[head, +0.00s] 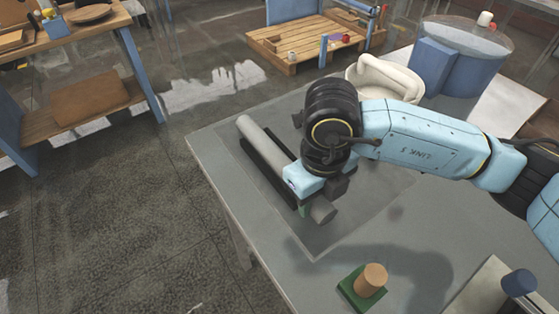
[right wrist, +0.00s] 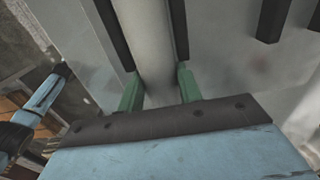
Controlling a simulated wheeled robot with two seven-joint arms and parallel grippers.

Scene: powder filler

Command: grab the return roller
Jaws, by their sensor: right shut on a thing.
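The return roller is a long grey cylinder (head: 262,138) on the grey table, lying diagonally, with its near end (head: 323,211) showing past my gripper. Dark rails (head: 264,158) run along its sides. My right gripper (head: 308,203) is over the near part of the roller, shut on it. In the right wrist view the green fingers (right wrist: 160,90) stand on either side of the roller (right wrist: 150,45). My wrist hides part of the roller in the head view. I cannot tell whether the roller is lifted off its rails. My left gripper is not in view.
A tan cylinder (head: 375,277) stands on a green base (head: 352,298) near the front. A cream curved part (head: 392,72) and a blue drum (head: 477,66) are at the back. A blue-capped part (head: 518,282) is at lower right. The table's left strip (head: 215,150) is clear.

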